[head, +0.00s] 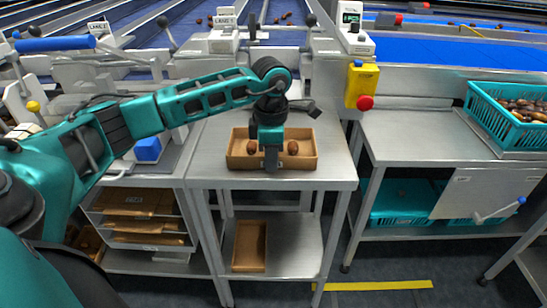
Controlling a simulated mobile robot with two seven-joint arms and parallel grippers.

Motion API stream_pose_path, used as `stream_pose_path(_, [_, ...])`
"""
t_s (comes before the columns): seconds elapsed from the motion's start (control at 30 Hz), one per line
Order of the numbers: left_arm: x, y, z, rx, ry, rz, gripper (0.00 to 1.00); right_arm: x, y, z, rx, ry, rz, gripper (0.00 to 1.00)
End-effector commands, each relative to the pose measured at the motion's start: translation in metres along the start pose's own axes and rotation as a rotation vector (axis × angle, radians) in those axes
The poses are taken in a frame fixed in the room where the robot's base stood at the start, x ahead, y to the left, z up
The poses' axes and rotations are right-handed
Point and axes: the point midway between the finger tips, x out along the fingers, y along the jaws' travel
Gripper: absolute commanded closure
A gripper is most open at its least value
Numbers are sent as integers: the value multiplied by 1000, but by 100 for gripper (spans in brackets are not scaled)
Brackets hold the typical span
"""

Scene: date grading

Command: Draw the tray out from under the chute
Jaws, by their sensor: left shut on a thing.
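A shallow brown cardboard tray (302,162) lies on the steel table (335,172) in the middle of the head view. A few brown dates (292,147) lie in it. My left gripper (271,160) reaches down from above and is shut on the tray's near wall, around its middle. The gripper hides part of that wall and of the tray's inside. The grey metal outlet end of the lane (225,68), which seems to be the chute, is behind the table. The tray appears in front of it, mostly in the open. My right gripper is not in view.
An empty cardboard tray (248,246) lies on the table's lower shelf. A teal crate of dates (508,112) stands on the right bench (405,138). A yellow box with a red button (361,86) hangs behind. Bare tabletop shows right of the tray.

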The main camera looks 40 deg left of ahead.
Motion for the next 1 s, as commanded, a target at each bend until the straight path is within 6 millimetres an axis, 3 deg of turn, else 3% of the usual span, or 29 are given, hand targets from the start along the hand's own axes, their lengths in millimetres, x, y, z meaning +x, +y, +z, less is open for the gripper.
stream_pose_path(0.4, [0, 0, -1, -3, 0, 0, 100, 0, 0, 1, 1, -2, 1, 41])
stream_pose_path(0.43, [0, 0, -1, -3, 0, 0, 91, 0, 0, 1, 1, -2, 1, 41])
stream_pose_path(0.7, [0, 0, -1, -3, 0, 0, 65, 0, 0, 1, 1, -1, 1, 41])
stream_pose_path(1.0, [-2, 0, -1, -2, -1, 1, 63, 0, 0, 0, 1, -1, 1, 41])
